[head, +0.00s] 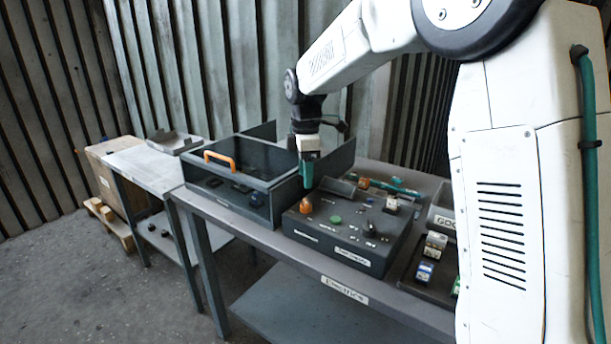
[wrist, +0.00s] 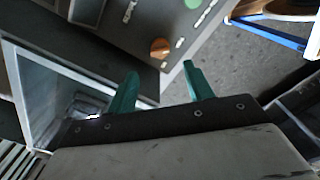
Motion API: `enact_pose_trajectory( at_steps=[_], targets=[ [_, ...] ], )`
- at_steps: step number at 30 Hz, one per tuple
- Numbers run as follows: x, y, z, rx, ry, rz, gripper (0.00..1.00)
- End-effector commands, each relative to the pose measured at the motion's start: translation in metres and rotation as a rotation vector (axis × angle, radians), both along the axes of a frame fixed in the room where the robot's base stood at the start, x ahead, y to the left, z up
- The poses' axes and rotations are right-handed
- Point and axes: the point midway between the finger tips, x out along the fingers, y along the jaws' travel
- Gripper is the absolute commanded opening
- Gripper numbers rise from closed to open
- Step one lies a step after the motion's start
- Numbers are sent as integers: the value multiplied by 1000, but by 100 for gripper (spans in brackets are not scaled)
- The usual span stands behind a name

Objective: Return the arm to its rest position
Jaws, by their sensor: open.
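My white arm reaches from the right over the workbench in the head view. My gripper (head: 307,178) points down beside the left back part of a dark control box (head: 345,262), close to the right side of a dark bin with a clear lid. In the wrist view its two green fingers (wrist: 160,85) stand apart with nothing between them. The control box has an orange knob (head: 305,205) and a green button (head: 336,219); both also show in the wrist view, the knob (wrist: 160,47) ahead of the fingers. Whether the gripper touches anything cannot be told.
The lidded bin (head: 222,202) with an orange handle (head: 219,159) stands left of the control box. A tray (head: 430,287) with small blocks lies to the right. A lower side table (head: 150,166) and a pallet (head: 108,222) are at the left.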

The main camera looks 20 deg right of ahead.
Motion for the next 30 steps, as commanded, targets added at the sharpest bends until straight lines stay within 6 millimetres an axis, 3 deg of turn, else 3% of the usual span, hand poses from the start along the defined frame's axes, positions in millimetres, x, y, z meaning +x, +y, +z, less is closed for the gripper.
enact_pose_trajectory(
  at_steps=[8, 14, 18, 26, 30],
  targets=[
    [0, 0, 0, 0, 0, -13, 52],
    [-10, -1, -9, -5, 31, -203, 52],
    [-46, -3, -18, -22, 82, -428, 52],
    [-142, -12, 3, -51, 102, -835, 52],
    [-201, -18, 15, -58, 91, -1040, 52]
  ],
)
